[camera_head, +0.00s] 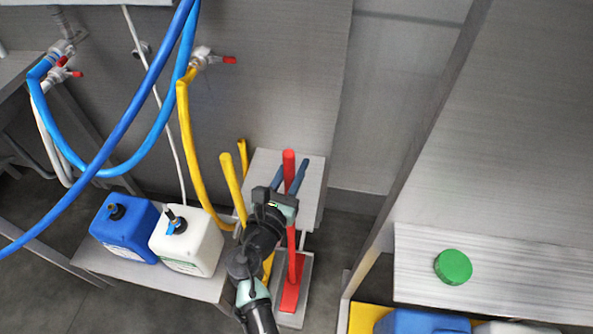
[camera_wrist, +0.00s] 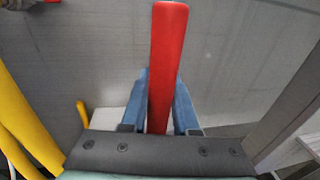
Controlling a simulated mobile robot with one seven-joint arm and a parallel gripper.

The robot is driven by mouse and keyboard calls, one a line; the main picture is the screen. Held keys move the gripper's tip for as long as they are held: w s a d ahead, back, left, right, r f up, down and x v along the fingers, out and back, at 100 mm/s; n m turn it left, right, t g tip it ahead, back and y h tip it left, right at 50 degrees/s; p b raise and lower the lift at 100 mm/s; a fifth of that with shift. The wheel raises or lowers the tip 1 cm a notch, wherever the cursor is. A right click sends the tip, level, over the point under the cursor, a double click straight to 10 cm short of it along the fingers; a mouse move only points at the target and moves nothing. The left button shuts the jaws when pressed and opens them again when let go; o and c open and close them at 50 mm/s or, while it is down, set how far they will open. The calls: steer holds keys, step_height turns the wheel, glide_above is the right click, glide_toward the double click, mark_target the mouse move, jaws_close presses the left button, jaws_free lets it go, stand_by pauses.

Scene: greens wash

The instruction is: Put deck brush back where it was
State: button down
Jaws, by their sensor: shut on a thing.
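The deck brush appears to be the red long-handled tool, with its red handle (camera_head: 291,245) nearly upright in the head view. Its red foot (camera_head: 290,297) is over a grey base tray, and I cannot tell whether it touches it. My gripper (camera_head: 290,178) is shut on the upper handle. In the wrist view, the blue fingers (camera_wrist: 160,105) flank the red handle (camera_wrist: 168,45), whose top rises above them. A grey rack (camera_head: 312,178) stands behind the handle. My arm hides part of the rack and of the lower area.
Yellow handles (camera_head: 232,185) stand just left of my gripper. A blue jug (camera_head: 125,240) and a white jug (camera_head: 190,250) sit on a low shelf at left. Blue and yellow hoses hang from wall taps. A grey counter with a green lid (camera_head: 453,267) is at right.

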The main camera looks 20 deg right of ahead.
steer(key=shift+f, duration=0.55)
steer(key=shift+s+a+f+b, duration=0.1)
steer(key=shift+f+b, duration=0.55)
steer(key=shift+b, duration=0.4)
steer(key=shift+f+b, duration=0.35)
steer(key=shift+f, duration=0.05)
steer(key=shift+f, duration=0.1)
steer(key=c, duration=0.7)
jaws_free()
